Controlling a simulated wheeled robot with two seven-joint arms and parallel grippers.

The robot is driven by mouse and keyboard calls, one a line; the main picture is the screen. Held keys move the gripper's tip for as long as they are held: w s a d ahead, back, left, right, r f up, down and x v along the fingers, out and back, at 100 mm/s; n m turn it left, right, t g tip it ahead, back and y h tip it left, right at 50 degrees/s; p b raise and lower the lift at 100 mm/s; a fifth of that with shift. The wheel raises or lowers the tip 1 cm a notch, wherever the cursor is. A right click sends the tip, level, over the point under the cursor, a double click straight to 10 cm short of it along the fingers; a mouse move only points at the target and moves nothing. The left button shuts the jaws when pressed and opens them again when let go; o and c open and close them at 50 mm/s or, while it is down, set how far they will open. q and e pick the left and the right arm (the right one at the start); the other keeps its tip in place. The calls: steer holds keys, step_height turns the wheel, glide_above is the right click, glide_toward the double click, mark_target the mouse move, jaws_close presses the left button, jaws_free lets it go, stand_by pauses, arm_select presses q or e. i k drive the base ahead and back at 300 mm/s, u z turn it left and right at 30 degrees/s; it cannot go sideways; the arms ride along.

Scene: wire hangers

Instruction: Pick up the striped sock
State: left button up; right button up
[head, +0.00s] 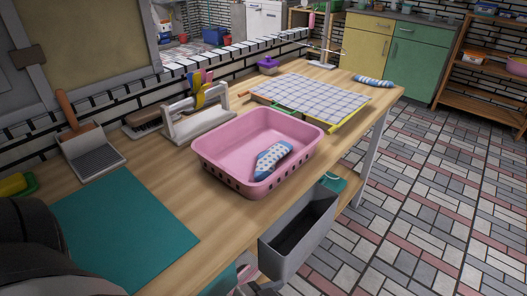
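A small rolled or folded sock (374,80) in pale blue and white with darker bands lies at the far right end of the wooden table, beyond the checked cloth. Its pattern looks striped, but it is small here. A second sock (272,160), blue with white dots and a patterned end, lies in the pink basket (214,160), leaning on its inner right side. A dark rounded shape at the lower left looks like part of my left arm. Neither gripper's fingers are in view.
A checked cloth (310,98) on a rack lies between basket and far sock. A purple pot (268,64), white stand (195,122), dustpan (95,160) and teal mat (125,225) are on the table (185,185). A grey bin (300,235) hangs at the front edge.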

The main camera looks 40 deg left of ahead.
mark_target(371, 82)
steer(key=z, duration=0.5)
steer(key=i, duration=4.15)
steer(key=u, duration=2)
